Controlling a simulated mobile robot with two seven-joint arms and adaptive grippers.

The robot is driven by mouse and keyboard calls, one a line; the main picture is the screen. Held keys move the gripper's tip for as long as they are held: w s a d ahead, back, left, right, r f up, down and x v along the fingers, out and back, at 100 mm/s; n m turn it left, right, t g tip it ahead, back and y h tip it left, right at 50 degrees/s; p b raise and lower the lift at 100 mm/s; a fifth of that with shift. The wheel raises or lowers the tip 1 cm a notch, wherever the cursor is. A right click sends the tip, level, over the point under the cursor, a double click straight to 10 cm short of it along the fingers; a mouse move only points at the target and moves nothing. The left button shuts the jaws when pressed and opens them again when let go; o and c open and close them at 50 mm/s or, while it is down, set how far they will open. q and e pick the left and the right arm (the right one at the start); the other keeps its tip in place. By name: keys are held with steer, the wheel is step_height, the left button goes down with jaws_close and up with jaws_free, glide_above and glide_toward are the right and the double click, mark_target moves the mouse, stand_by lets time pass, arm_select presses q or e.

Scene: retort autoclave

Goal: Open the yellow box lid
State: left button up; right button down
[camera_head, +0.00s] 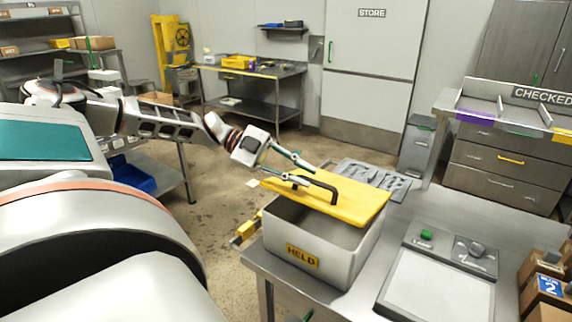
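The yellow lid (358,203) sits raised above the grey box marked HELD (341,262), with a gap along the front that shows part of the dark inside. A black bar handle (325,188) stands on top of the lid. My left gripper (304,175) reaches in from the left, with its fingers at the left end of this handle. The fingers look apart, but their tips merge with the handle, so I cannot tell whether they grip it. My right gripper is not in view.
The box stands on a steel table (400,225). To its right are a scale with a pale plate (440,290) and brown cartons (540,285). A dark slotted rack (370,178) lies behind the lid. A drawer unit (500,165) stands back right.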

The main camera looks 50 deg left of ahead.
mark_target(286, 187)
arm_select(q)
steer(key=shift+v, duration=2.15)
